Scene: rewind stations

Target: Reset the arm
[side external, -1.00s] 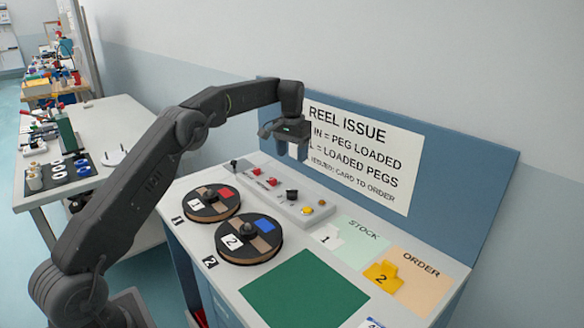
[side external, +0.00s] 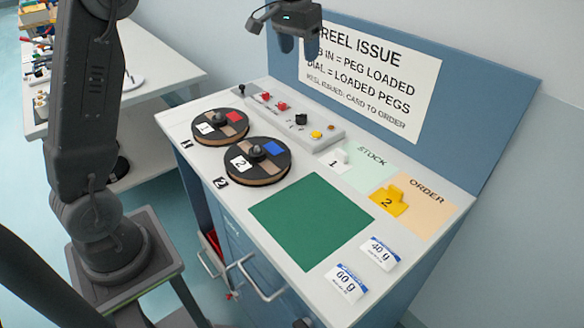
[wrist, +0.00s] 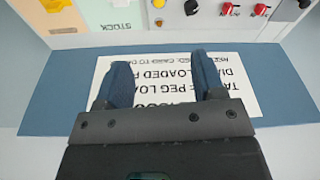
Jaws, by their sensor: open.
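My gripper (side external: 299,48) hangs in the air at the upper left of the blue sign board, above the bench, with its fingers apart and nothing between them. It also shows in the wrist view (wrist: 160,66), fingers apart in front of the sign (wrist: 150,85). Reel 1 (side external: 236,129) and reel 2 (side external: 268,174) lie flat on the bench at left, well below my gripper. The white card 1 (side external: 336,162) is on the green STOCK area (side external: 368,179). The yellow card 2 (side external: 391,201) is on the orange ORDER area (side external: 430,205).
A control panel (side external: 290,112) with red switches, a black knob and a yellow button runs along the back of the bench. A bare green mat (side external: 310,218) lies in front. Labels marked 40 g (side external: 379,253) and 60 g (side external: 345,284) are at the front right.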

